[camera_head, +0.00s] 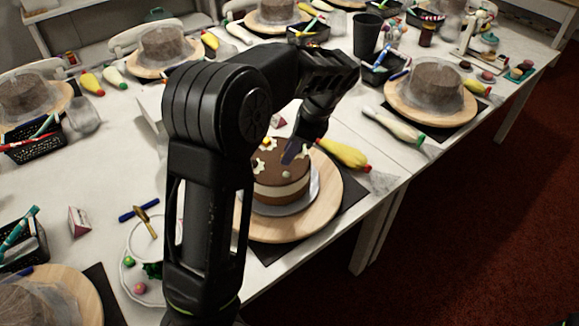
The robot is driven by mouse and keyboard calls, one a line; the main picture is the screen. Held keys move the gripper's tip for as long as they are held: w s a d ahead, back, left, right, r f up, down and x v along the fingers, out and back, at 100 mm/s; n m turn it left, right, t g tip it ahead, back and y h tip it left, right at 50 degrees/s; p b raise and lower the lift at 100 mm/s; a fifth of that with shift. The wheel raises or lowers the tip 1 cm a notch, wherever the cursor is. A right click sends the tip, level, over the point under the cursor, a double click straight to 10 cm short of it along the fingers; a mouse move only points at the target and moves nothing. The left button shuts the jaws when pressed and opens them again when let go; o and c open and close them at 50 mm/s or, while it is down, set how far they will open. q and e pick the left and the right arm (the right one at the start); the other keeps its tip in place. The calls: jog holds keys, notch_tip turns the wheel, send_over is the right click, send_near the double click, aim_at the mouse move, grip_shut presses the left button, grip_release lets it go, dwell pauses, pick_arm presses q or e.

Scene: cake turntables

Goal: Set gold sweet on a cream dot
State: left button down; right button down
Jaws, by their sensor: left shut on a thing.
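A brown and cream cake (281,184) sits on a round wooden turntable (325,207). White cream dots (258,165) show on its top. A small yellow-gold sweet (267,141) shows at the cake's far left top, by a cream dot. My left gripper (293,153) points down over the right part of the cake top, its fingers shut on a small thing. That thing is hidden by the fingers, so I cannot tell what it is. My left arm covers the cake's left side and part of the turntable. My right gripper is not in view.
A yellow piping bag (343,153) lies right behind the cake. A white plate (128,278) with sweets is partly behind my left arm. Other covered cakes, like the one at right (432,88), and a black cup (367,36) stand around. The table's front edge is close.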

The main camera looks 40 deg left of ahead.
aim_at(285, 175)
pick_arm(q)
jog(key=shift+f, duration=0.8)
jog(key=shift+f, duration=1.9)
jog(key=c, duration=1.1)
grip_release()
jog(key=shift+f, duration=0.1)
jog(key=shift+c, duration=0.2)
